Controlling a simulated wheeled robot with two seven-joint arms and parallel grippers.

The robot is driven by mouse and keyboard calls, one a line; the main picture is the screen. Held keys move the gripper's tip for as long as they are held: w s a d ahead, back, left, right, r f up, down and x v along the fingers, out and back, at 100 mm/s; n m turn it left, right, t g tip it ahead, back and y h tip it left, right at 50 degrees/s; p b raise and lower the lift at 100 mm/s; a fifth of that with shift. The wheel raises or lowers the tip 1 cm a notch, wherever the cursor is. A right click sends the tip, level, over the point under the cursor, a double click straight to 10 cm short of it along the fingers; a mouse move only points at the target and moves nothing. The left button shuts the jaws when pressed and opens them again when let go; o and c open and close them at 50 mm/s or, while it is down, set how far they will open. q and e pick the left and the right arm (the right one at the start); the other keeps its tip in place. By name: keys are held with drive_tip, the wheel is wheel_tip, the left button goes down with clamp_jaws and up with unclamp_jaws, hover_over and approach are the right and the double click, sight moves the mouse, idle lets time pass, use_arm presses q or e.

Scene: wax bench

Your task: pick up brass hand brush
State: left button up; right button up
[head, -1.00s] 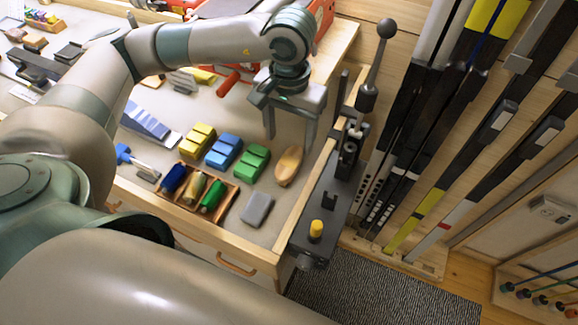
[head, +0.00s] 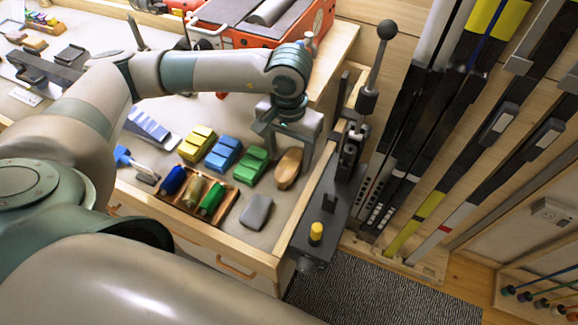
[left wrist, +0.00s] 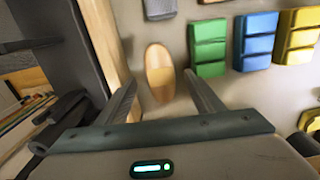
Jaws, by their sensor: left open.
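The brass hand brush, an oval tan wooden-backed piece (head: 289,170), lies on the bench top near its right edge, beside the green block. In the left wrist view the brush (left wrist: 159,72) lies between the two fingers, a little beyond their tips. My left gripper (head: 287,152) is open and points down over the brush; its fingers (left wrist: 160,88) stand to either side with nothing held. I cannot tell how high the tips are above the bench. My right gripper is not in view.
Yellow (head: 197,144), blue (head: 223,153) and green (head: 250,164) blocks stand left of the brush. A grey block (head: 257,211) and a wooden tray (head: 233,207) of coloured rolls lie nearer. A dark vise (head: 328,205) runs along the bench's right edge.

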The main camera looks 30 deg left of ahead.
sight(289, 169)
use_arm(q)
drive_tip(key=shift+f, duration=1.4)
drive_tip(key=shift+c, duration=0.2)
drive_tip(key=c, duration=1.2)
drive_tip(key=shift+o, duration=0.2)
drive_tip(key=shift+r, duration=0.1)
